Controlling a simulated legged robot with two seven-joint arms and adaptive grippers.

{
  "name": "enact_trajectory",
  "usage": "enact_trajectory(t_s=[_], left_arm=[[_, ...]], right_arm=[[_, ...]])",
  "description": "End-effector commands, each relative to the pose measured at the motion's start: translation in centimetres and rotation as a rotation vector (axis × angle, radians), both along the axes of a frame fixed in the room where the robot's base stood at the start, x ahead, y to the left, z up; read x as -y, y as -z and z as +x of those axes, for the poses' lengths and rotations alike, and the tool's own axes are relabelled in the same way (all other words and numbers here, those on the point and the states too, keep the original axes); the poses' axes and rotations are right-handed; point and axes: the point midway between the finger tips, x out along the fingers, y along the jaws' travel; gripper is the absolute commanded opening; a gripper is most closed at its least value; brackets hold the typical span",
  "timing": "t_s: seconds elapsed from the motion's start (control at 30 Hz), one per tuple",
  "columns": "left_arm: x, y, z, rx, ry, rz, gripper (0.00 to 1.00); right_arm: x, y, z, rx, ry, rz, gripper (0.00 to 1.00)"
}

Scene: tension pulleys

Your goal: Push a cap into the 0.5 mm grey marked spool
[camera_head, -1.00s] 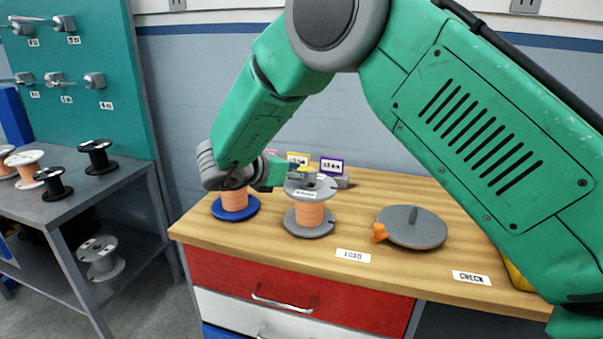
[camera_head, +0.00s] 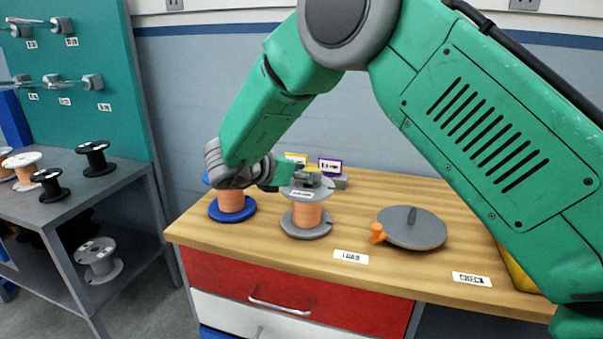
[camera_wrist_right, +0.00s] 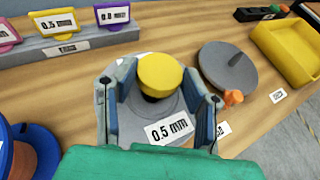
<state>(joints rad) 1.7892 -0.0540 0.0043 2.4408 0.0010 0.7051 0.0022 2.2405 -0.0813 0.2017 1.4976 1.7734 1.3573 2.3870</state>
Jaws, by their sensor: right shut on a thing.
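The grey spool (camera_head: 307,218) with orange winding stands upright on the wooden bench. In the right wrist view its grey top flange (camera_wrist_right: 112,125) carries a "0.5 mm" label. My right gripper (camera_head: 300,178) is over the spool's top. The right wrist view shows its two fingers (camera_wrist_right: 160,88) on either side of a yellow cap (camera_wrist_right: 160,74), shut on it. The cap is above the dark centre hole of the spool, slightly tilted in view; I cannot tell whether it touches the hole. My left gripper is not in view.
A blue spool (camera_head: 230,207) stands close left of the grey one. A grey disc with a fin (camera_head: 412,228) and an orange knob lies to the right. Label cards on a grey holder (camera_wrist_right: 85,45) stand behind. A yellow tray (camera_wrist_right: 288,50) is at the bench's right.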

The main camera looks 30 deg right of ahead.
Motion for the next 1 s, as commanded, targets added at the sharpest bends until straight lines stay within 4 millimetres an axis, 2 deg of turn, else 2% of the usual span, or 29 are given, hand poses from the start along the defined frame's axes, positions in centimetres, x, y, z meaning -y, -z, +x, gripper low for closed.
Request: enact_trajectory(t_s=[0.43,1.0], left_arm=[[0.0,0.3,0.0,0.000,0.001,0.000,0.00],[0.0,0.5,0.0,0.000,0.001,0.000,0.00]], right_arm=[[-0.7,0.3,0.0,-0.005,-0.001,-0.002,0.22],[-2.1,-0.3,0.0,-0.006,-0.001,-0.014,0.22]])
